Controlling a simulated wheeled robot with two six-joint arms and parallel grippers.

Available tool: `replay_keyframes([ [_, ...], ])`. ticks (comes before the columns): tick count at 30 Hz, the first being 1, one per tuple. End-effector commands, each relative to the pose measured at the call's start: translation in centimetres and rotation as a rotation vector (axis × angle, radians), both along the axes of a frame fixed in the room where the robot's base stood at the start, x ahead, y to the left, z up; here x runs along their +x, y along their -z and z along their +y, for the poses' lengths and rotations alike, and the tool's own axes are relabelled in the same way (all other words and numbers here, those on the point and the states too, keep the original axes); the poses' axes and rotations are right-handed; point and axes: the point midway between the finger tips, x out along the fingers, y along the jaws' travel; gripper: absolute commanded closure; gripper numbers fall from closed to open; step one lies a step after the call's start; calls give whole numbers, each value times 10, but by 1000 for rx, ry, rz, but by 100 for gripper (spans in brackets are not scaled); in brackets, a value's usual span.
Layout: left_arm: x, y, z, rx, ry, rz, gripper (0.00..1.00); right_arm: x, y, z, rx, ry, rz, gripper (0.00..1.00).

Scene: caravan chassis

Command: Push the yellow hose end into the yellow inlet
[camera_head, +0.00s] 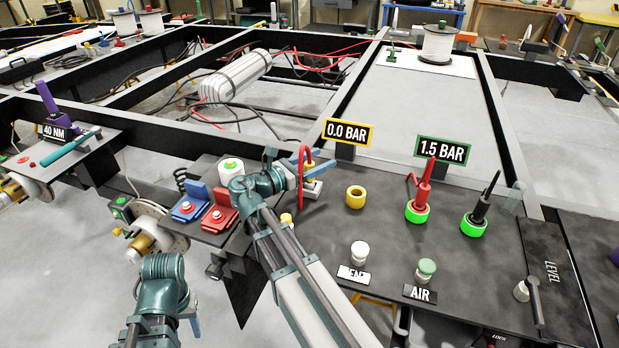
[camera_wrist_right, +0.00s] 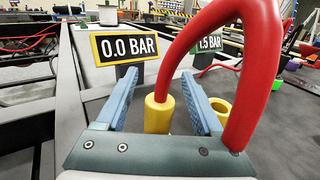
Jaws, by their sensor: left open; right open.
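The yellow hose end (camera_wrist_right: 157,114) hangs from a red hose (camera_wrist_right: 248,60) that arches over my right gripper (camera_wrist_right: 158,84). In the right wrist view it lies between the two open blue fingers, with gaps visible beside it. In the head view my right gripper (camera_head: 298,172) is at the red hose (camera_head: 304,158), left of the yellow inlet (camera_head: 355,196). The inlet is an empty yellow ring on the dark panel; it also shows in the right wrist view (camera_wrist_right: 221,107), right of the hose end. My left gripper (camera_head: 194,322) is low at left, mostly hidden behind its wrist, apart from these parts.
A 0.0 BAR sign (camera_head: 348,133) and a 1.5 BAR sign (camera_head: 442,150) stand behind the panel. Red (camera_head: 422,190) and black (camera_head: 481,210) plugs stand in green rings to the right. White (camera_head: 359,252) and green (camera_head: 427,268) knobs are in front. Blue and red blocks (camera_head: 219,215) are left.

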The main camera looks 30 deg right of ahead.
Motion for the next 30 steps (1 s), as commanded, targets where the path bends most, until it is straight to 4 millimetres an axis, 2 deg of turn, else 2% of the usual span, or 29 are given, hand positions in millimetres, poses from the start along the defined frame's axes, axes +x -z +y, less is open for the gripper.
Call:
replay_keyframes([
  [6,0,0,0,0,0,0,50,0,0,0,0,0,0,33],
  [15,0,0,0,0,0,0,50,0,0,0,0,0,0,87],
  [18,0,0,0,0,0,0,50,0,0,0,0,0,0,100],
  [30,0,-2,0,0,0,0,50,0,-2,0,0,0,0,100],
])
